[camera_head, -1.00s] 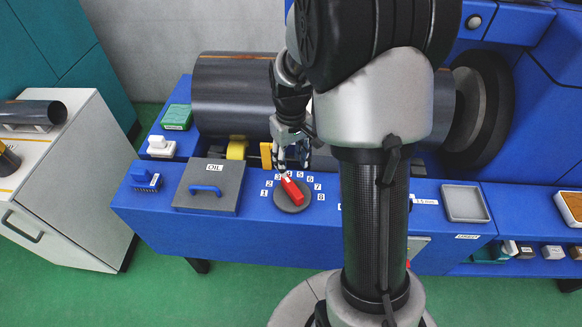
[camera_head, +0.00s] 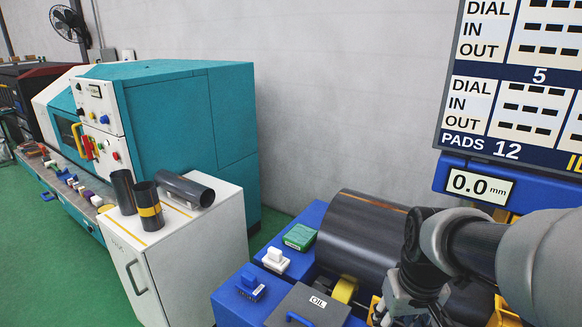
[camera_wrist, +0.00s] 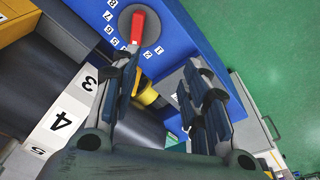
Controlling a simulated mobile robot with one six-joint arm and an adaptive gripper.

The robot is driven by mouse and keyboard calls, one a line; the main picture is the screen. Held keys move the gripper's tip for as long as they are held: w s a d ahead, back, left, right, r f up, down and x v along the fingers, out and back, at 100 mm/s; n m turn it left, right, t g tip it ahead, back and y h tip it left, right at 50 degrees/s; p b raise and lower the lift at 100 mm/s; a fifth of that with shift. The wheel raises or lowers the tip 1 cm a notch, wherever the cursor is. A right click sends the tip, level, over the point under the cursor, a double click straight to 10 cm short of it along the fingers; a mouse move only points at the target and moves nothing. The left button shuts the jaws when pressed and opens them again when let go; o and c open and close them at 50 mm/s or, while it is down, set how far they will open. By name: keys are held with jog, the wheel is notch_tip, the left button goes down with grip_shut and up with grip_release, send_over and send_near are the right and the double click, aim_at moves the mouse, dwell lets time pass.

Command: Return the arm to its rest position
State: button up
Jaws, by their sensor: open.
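My gripper (camera_head: 408,312) shows at the bottom right of the head view, with its fingertips cut off by the frame edge. My arm reaches in from the right edge. In the wrist view the two jaws of my gripper (camera_wrist: 160,65) stand apart with nothing between them. A grey round dial with a red handle (camera_wrist: 138,27) is beyond the fingertips on the blue bench top, apart from them. The dial is not seen in the head view.
A large dark cylinder (camera_head: 362,235) lies close behind my gripper. The grey OIL lid (camera_head: 305,308) and a green block (camera_head: 300,236) are left of it. A white cabinet (camera_head: 195,250) bears several dark tubes. A display board (camera_head: 515,85) stands above my arm.

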jog(key=s+a+r+t, duration=0.1)
jog(key=s+a+r, duration=0.1)
jog(key=s, duration=0.5)
jog(key=s+a+r+t, duration=0.1)
jog(key=s+a+r, duration=0.2)
jog(key=s, duration=0.3)
jog(key=shift+s+a+r+t, duration=0.2)
jog(key=shift+s+a+t, duration=0.15)
jog(key=shift+t, duration=0.05)
